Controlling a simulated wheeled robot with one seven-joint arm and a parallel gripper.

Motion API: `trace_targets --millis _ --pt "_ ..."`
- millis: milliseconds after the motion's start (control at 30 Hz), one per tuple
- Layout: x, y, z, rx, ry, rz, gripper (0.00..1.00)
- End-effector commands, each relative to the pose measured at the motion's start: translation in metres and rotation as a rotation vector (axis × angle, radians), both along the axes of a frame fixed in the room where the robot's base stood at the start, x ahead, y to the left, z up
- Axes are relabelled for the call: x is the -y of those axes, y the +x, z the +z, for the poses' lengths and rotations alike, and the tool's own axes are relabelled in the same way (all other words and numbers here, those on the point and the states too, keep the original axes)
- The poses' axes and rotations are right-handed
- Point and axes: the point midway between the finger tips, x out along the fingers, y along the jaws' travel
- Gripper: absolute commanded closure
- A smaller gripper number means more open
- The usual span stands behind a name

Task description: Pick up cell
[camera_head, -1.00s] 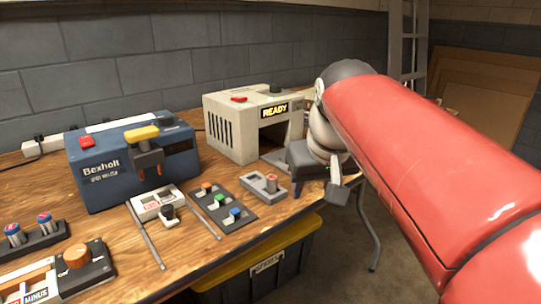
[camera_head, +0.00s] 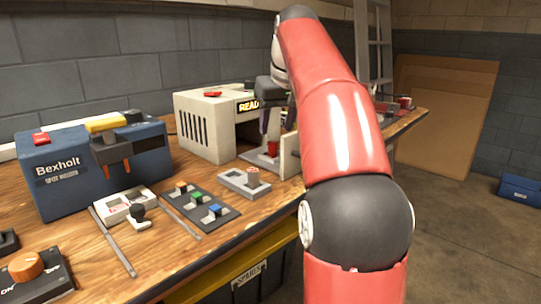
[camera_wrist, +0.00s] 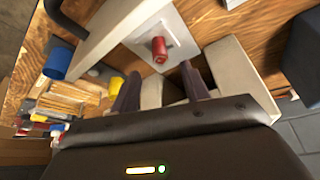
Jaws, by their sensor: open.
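A red cell (camera_head: 272,148) stands on a pale plate in front of the opening of the cream machine (camera_head: 207,125) whose display is lit. In the wrist view the red cell (camera_wrist: 159,48) stands on the plate (camera_wrist: 176,38), beyond my fingertips and roughly between them. My gripper (camera_wrist: 160,80) is open and empty there, its two dark fingers apart. In the head view my gripper (camera_head: 274,115) is just above the cell, partly hidden by my red arm. I cannot tell the exact gap.
A blue Bexholt unit (camera_head: 90,165), a panel of coloured knobs (camera_head: 201,206) and a grey block with a knob (camera_head: 243,183) stand to the left. A pale upright panel (camera_head: 291,157) is close beside the cell. A blue cup (camera_wrist: 58,63) shows in the wrist view.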

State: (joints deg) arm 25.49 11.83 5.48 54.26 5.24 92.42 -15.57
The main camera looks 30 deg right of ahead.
Motion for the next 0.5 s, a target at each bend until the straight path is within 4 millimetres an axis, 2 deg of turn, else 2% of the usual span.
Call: trace_targets --millis 300,500 --pt "-0.001 0.013 -0.044 -0.001 0.001 0.001 0.54" --pt "-0.001 0.016 -0.047 0.002 0.0 0.0 0.54"
